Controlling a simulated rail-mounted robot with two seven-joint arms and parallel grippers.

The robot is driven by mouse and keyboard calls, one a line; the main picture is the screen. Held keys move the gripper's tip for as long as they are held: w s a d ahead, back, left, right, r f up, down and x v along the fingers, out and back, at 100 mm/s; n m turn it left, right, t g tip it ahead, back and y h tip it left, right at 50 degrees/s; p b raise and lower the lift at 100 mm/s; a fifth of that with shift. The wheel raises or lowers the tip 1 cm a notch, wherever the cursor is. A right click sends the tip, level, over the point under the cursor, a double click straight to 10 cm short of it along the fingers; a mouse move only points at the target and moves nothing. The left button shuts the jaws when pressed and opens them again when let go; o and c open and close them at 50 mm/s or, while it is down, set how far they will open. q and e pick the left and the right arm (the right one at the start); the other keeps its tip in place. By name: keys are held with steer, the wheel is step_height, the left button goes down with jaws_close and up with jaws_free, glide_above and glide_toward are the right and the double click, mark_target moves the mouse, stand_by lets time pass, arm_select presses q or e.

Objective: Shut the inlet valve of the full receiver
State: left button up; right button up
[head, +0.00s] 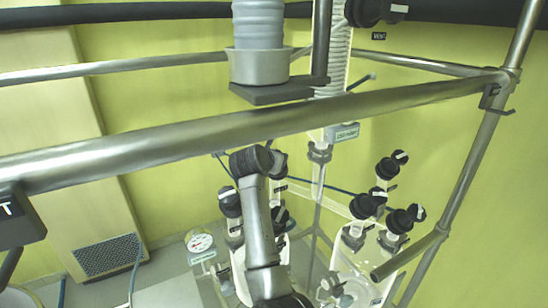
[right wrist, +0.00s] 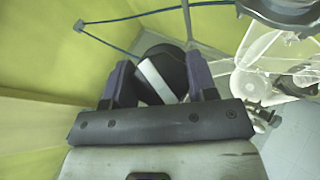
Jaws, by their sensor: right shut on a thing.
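In the right wrist view, my right gripper (right wrist: 160,82) is shut on a black valve knob (right wrist: 172,66) with a white bar across it. A finger lies on either side, and the bar runs diagonally. In the head view, my right arm rises from the bottom centre to black knobs above the left glass receiver (head: 240,268); the fingers are hidden there. A second glass receiver (head: 352,262) stands to the right, with several black valve knobs (head: 400,220) on top. I cannot tell from the pictures which receiver is full. My left gripper is not in view.
A thick metal rail (head: 190,143) crosses the head view in front of the glassware. A frame post (head: 465,165) stands at the right. A round gauge (head: 199,242) sits left of the receivers.

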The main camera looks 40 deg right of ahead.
steer(key=shift+c, duration=1.2)
steer(key=shift+a+f+m+g+b, duration=0.1)
steer(key=shift+m+g+b, duration=0.3)
steer(key=shift+m+b, duration=0.15)
steer(key=shift+m+g+b, duration=0.4)
steer(key=shift+m+b, duration=0.2)
steer(key=shift+m, duration=0.25)
steer(key=shift+m+g+h+b, duration=0.35)
steer(key=shift+m+g, duration=0.35)
steer(key=shift+m, duration=0.3)
steer(key=shift+r+m+g, duration=0.2)
steer(key=shift+m+g, duration=0.4)
steer(key=shift+m, duration=0.5)
steer(key=shift+r+m+g+p, duration=0.1)
steer(key=shift+m+g+p, duration=0.35)
steer(key=shift+m+g, duration=0.35)
steer(key=shift+r+m+g+y+p, duration=0.1)
steer(key=shift+m+g+y+p, duration=0.2)
steer(key=shift+m+y+p, duration=0.5)
steer(key=shift+m+g+p, duration=0.6)
steer(key=shift+m+p, duration=0.3)
steer(key=shift+m, duration=0.3)
steer(key=shift+f+m+g+y+p, duration=0.2)
steer(key=shift+m+g+y+p, duration=0.15)
steer(key=shift+m+p, duration=0.45)
